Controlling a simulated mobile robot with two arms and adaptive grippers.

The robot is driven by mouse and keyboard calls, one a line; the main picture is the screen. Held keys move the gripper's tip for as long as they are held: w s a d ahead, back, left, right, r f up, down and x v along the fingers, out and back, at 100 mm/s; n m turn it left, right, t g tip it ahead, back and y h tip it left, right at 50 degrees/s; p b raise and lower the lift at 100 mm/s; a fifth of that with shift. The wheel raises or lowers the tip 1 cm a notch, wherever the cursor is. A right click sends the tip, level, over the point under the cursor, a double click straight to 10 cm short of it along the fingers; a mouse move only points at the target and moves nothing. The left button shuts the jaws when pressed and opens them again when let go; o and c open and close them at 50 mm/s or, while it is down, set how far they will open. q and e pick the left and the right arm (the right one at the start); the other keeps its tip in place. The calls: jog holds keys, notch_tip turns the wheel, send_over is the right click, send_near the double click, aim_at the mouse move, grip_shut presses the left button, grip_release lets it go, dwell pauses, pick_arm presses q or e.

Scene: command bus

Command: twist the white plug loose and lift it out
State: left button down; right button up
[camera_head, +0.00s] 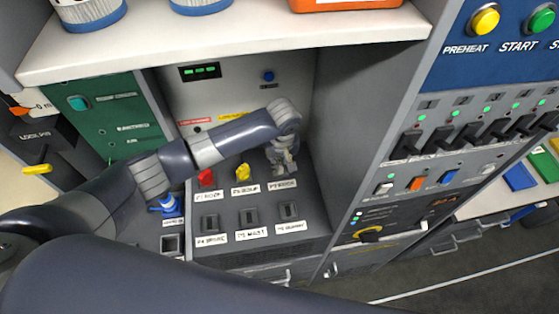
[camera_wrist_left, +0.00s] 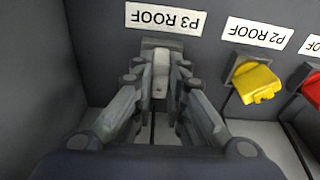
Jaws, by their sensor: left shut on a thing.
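The white plug (camera_wrist_left: 160,72) sits at its socket under the label P3 ROOF in the left wrist view. My left gripper (camera_wrist_left: 160,88) is shut on the plug, one finger on each side of it. In the head view the left gripper (camera_head: 284,163) reaches down to the rightmost place of the upper row, and its fingers largely hide the plug. Whether the plug is turned or raised in its socket I cannot tell. My right gripper is not in view.
Empty sockets (camera_head: 249,217) lie in front. A grey side wall (camera_head: 350,110) rises close on the right.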

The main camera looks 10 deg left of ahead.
pick_arm(q)
jog(key=shift+r+p, duration=0.55)
jog(key=shift+r, duration=0.45)
dwell(0.4)
jog(key=shift+r, duration=3)
